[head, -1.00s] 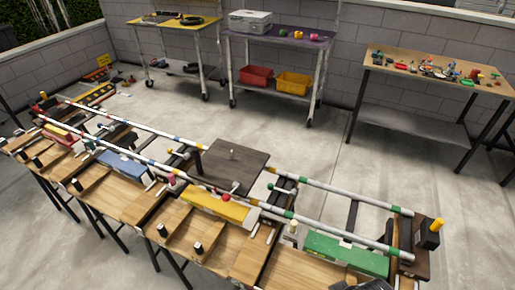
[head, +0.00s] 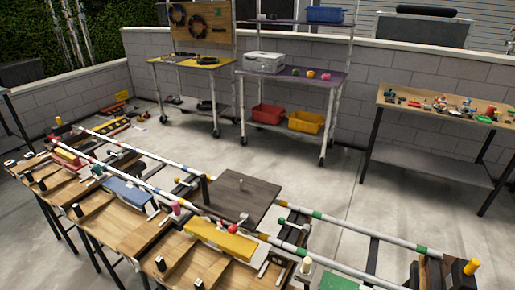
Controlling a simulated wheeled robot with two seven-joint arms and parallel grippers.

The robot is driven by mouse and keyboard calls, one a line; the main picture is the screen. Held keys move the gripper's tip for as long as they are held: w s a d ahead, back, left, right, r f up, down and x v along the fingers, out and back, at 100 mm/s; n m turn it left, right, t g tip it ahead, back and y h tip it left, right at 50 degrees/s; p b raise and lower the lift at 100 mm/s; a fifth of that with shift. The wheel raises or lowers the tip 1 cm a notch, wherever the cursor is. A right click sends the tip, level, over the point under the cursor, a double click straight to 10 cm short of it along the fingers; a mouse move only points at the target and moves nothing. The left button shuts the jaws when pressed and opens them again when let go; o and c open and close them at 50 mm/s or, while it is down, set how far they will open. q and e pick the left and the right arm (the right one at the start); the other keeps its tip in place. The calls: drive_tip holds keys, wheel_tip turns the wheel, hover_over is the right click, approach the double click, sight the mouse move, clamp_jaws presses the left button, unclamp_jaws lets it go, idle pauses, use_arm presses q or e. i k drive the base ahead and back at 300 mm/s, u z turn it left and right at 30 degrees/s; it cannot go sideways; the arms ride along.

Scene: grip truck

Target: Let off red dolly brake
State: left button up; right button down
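A dark flat dolly platform (head: 245,188) sits across the two striped rails (head: 150,188) in the head view, with a short black post at its left side. A red ball knob (head: 232,228) shows at the near rail, just in front of the platform. I cannot tell whether this knob is the brake or how it is set. Neither of my grippers is in the head view.
Wooden benches (head: 120,230) carry yellow (head: 222,239), blue (head: 128,193) and green (head: 338,283) blocks along the near rail. A wheeled cart (head: 300,82) and a side table (head: 440,104) stand at the back. Open concrete floor (head: 320,180) lies between.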

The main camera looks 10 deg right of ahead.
sight(233, 229)
drive_tip(key=z, duration=0.05)
drive_tip(key=k, duration=1.05)
drive_tip(key=u, duration=0.3)
drive_tip(key=i, duration=0.65)
drive_tip(key=z, duration=0.4)
